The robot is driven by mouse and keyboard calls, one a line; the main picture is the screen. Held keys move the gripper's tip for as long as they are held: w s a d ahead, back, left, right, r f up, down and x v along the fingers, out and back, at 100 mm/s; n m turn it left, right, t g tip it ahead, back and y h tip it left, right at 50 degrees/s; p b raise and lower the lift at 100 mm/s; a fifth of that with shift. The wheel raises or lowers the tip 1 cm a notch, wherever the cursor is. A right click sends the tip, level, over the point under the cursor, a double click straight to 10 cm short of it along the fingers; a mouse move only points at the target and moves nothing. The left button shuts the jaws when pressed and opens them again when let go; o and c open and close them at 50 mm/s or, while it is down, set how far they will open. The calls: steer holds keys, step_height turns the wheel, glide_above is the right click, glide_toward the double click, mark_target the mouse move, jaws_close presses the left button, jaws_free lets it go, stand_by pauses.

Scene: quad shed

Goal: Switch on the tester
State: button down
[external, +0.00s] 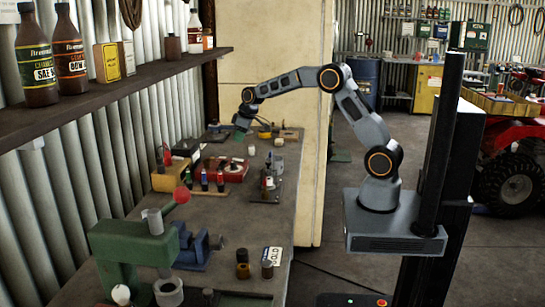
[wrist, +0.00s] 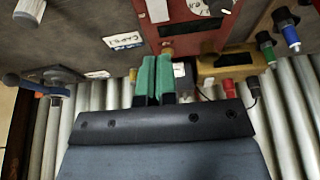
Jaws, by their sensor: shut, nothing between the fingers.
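My gripper (external: 240,132) is above the far part of the workbench in the external view. In the wrist view its two green fingers (wrist: 155,62) are together and hold nothing. A red box (wrist: 172,40) with a dark window and white dials lies just beyond the fingertips, with a brass-coloured knob (wrist: 167,47) at its near edge. A yellow box (wrist: 232,63) with a dark window stands to its right. I cannot tell which box is the tester, and no switch is clearly readable. The red box (external: 207,168) and yellow box (external: 168,183) also show on the bench in the external view.
The grey workbench (external: 225,222) runs along a corrugated wall. A green press (external: 125,245) and blue vice (external: 195,245) stand at its near end. A shelf (external: 100,98) with bottles overhangs the left. Coloured-handled tools (wrist: 285,28) stand at the wrist view's upper right.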

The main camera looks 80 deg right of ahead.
mark_target(236, 159)
steer(key=shift+s+p+x, duration=0.2)
steer(key=shift+p+x, duration=0.2)
steer(key=shift+x, duration=1.35)
steer(key=shift+s+p+x, duration=0.2)
steer(key=shift+p+x, duration=0.15)
steer(key=shift+x, duration=1.35)
steer(key=shift+f, duration=0.15)
